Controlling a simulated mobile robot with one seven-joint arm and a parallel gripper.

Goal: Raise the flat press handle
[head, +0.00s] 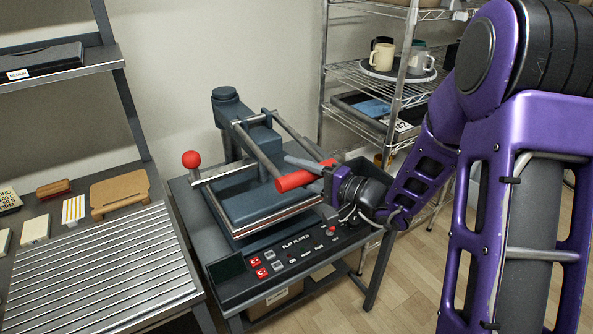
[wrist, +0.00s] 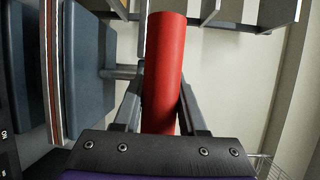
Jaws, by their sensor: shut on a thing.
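The flat press (head: 262,205) stands on a dark table in the middle of the head view. Its handle is a red cylindrical grip (head: 304,176) on grey bars at the press's front, low over the platen. My gripper (head: 313,170) reaches it from the right and is shut on the red handle. In the wrist view the red handle (wrist: 165,75) lies between the two fingers (wrist: 163,103), with one finger on each side. The press's blue-grey plates (wrist: 88,65) show at the left there. The far end of the handle is partly hidden by my gripper in the head view.
A lever with a red ball knob (head: 191,159) stands at the press's left. A control panel (head: 290,255) runs along its front. A wire shelf (head: 400,80) with mugs is behind right. A slatted bench (head: 100,275) is at left.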

